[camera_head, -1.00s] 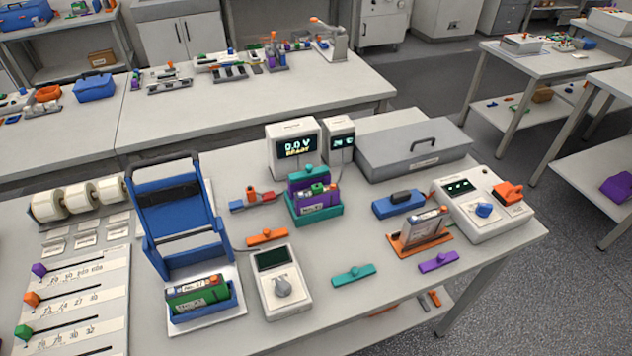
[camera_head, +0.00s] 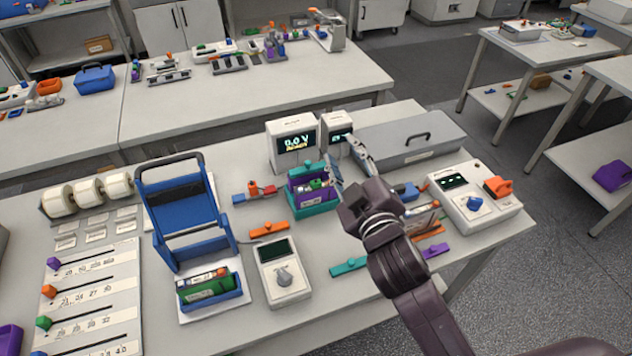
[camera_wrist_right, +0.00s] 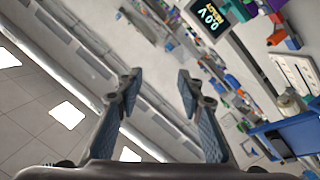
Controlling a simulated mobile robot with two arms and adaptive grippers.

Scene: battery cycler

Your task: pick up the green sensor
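A small teal-green bar with a raised middle (camera_head: 349,266) lies flat on the near part of the bench; it is the loose piece that best matches the green sensor. My right gripper (camera_head: 346,166) is raised over the bench, beyond the teal-green bar and in front of the small display box. Its two fingers are spread and empty, as the right wrist view (camera_wrist_right: 158,82) also shows. The teal-green bar is not recognisable in the wrist view. My left gripper is not in view.
Similar orange (camera_head: 269,230) and purple (camera_head: 436,251) bars lie nearby. A teal holder with a purple module (camera_head: 314,207), a grey meter (camera_head: 283,272) and a blue-framed stand (camera_head: 186,215) stand around. My right arm partly covers the orange tray (camera_head: 430,236).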

